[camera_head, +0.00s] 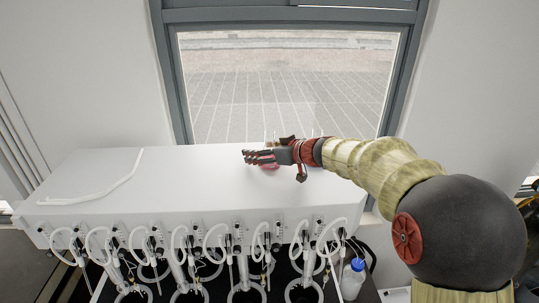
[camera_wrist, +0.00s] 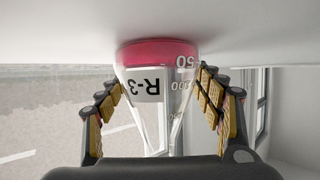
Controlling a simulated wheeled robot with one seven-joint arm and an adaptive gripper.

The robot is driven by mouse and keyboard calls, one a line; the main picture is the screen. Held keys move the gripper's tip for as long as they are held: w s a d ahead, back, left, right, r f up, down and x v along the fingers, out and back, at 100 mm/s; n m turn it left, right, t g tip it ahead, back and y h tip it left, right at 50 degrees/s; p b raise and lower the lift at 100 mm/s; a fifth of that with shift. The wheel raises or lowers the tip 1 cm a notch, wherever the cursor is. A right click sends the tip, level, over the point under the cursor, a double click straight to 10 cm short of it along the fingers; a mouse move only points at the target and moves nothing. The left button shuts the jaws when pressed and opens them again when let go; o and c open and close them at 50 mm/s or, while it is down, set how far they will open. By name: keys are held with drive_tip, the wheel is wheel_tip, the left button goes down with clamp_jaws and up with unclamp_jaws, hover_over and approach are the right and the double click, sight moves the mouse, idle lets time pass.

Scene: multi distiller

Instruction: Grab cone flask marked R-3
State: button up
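The cone flask marked R-3 (camera_wrist: 155,60) is clear glass with pink-red liquid at its base, and shows upside down in the wrist view. Its white label and volume marks face the camera. My gripper (camera_wrist: 162,80) has its fingers spread on either side of the flask, with the tips close to its wide lower part. I see no clear finger contact. In the head view my gripper (camera_head: 258,157) is low over the white bench-like top, and a pink bit of the flask (camera_head: 269,167) shows beneath it. The rest of the flask is mostly hidden there.
The white distiller unit (camera_head: 200,185) has a broad, mostly clear top, with a white tube (camera_head: 110,190) lying at its left. Tubes and glassware hang along its front. A blue-capped bottle (camera_head: 352,280) stands below at right. A window (camera_head: 285,85) is behind.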

drive_tip(key=c, duration=1.4)
drive_tip(key=shift+c, duration=0.5)
